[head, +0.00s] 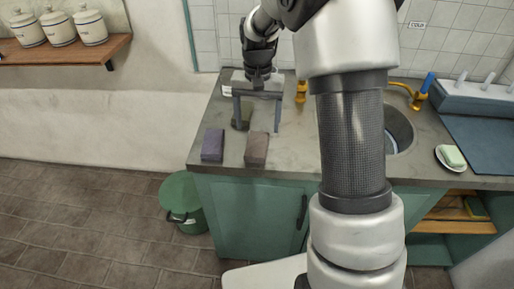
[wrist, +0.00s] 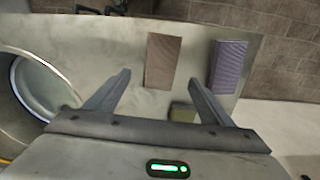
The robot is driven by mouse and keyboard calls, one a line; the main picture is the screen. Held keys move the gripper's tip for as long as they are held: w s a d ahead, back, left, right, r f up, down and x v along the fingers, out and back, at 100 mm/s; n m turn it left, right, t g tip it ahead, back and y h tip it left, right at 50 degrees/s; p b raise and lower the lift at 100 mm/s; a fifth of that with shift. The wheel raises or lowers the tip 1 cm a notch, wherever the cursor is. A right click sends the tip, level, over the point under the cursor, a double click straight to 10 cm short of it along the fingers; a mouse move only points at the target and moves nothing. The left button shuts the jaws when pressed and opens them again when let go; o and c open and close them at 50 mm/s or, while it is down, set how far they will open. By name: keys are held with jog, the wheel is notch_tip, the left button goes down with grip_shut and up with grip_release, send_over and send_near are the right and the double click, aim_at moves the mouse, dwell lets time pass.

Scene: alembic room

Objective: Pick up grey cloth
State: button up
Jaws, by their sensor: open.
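Three folded, block-like cloths lie on the counter. One is purple-grey and striped (head: 212,145), at the front left edge; in the wrist view it is at the upper right (wrist: 228,63). One is brownish grey (head: 257,147), to its right; it also shows in the wrist view (wrist: 161,61). A small olive-green one (head: 243,113) lies farther back, partly hidden by a finger; the wrist view shows it low near the right finger (wrist: 183,113). None is plainly grey, so I cannot tell which is meant. My gripper (head: 257,128) is open and empty above the counter, its fingers (wrist: 160,77) pointing towards the brownish one.
The stone counter (head: 285,165) has a round sink (head: 399,130) with a brass tap (head: 418,102) on the right. A white dish with green soap (head: 452,156) is farther right. A green bucket (head: 182,196) stands on the floor. Jars (head: 60,28) sit on a wall shelf.

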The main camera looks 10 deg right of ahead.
aim_at(257, 142)
jog(key=shift+s+a+f+b, duration=0.15)
jog(key=shift+f+b, duration=0.1)
jog(key=shift+f, duration=1.5)
jog(key=shift+s+d+f+b, duration=0.1)
jog(key=shift+f+b, duration=0.15)
jog(key=shift+f, duration=1.45)
jog(key=c, duration=1.1)
notch_tip(257, 142, up, 10)
jog(key=shift+r+p, duration=0.1)
jog(key=shift+p, duration=0.65)
jog(key=o, duration=0.5)
jog(key=c, duration=0.4)
